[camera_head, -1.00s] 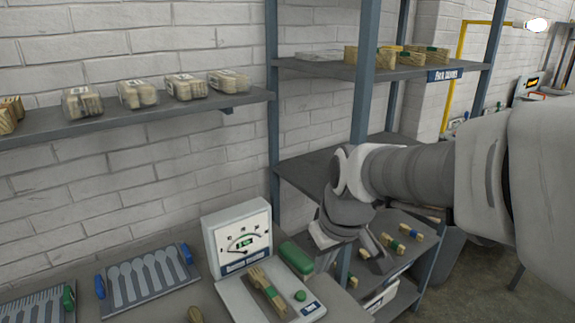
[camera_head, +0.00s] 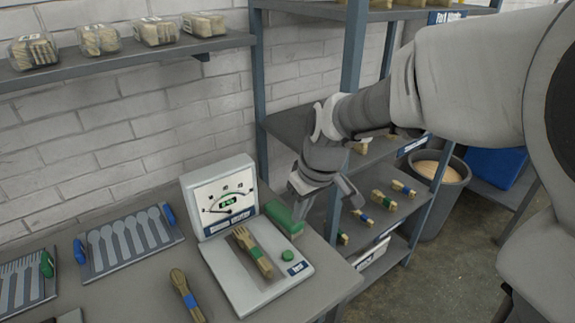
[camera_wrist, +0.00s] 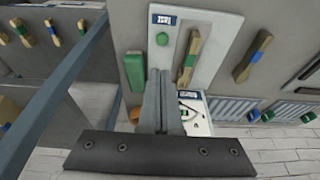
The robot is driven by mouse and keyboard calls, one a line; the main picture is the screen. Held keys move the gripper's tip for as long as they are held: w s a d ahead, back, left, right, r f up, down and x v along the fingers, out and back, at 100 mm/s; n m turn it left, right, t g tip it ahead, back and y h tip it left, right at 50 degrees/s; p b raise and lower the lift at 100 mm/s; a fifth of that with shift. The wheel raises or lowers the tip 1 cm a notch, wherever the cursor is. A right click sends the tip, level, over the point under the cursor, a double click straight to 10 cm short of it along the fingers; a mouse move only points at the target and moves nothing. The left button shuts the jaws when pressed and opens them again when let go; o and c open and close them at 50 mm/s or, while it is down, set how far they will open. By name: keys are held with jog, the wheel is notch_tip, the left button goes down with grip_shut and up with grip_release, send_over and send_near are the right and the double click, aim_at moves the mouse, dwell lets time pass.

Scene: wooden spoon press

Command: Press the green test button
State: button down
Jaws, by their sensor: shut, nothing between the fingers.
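The green test button (camera_head: 288,255) is a small round knob on the front right of the white press plate (camera_head: 240,292), beside a blue-and-white label. The button also shows in the wrist view (camera_wrist: 162,39), unobstructed. A bundle of wooden cutlery with a green band (camera_head: 252,251) lies on the plate, left of the button. The dial gauge (camera_head: 221,200) stands at the back of the press. My gripper (camera_head: 304,208) is shut and empty, near the press's right side. In the wrist view its fingertips (camera_wrist: 165,72) lie together below the button, apart from it.
A green block (camera_head: 283,218) stands between the gauge and my gripper, close to the fingers. A blue shelf post (camera_head: 354,60) and shelves with banded bundles are to the right.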

jog(key=b, duration=0.3)
send_near(290, 256)
jog(key=x, duration=0.2)
jog(key=w+x, duration=0.1)
jog(key=x, duration=0.2)
jog(key=shift+w+a, duration=0.1)
jog(key=shift+a, duration=0.2)
jog(key=shift+f, duration=0.75)
jog(key=shift+f+b, duration=0.75)
jog(key=shift+f, duration=0.4)
notch_tip(290, 256, up, 6)
jog(key=p, duration=0.3)
jog(key=shift+w+f+p, duration=0.1)
jog(key=shift+f+p, duration=0.15)
jog(key=shift+p, duration=0.15)
jog(key=p+v, duration=0.1)
jog(key=v, duration=0.8)
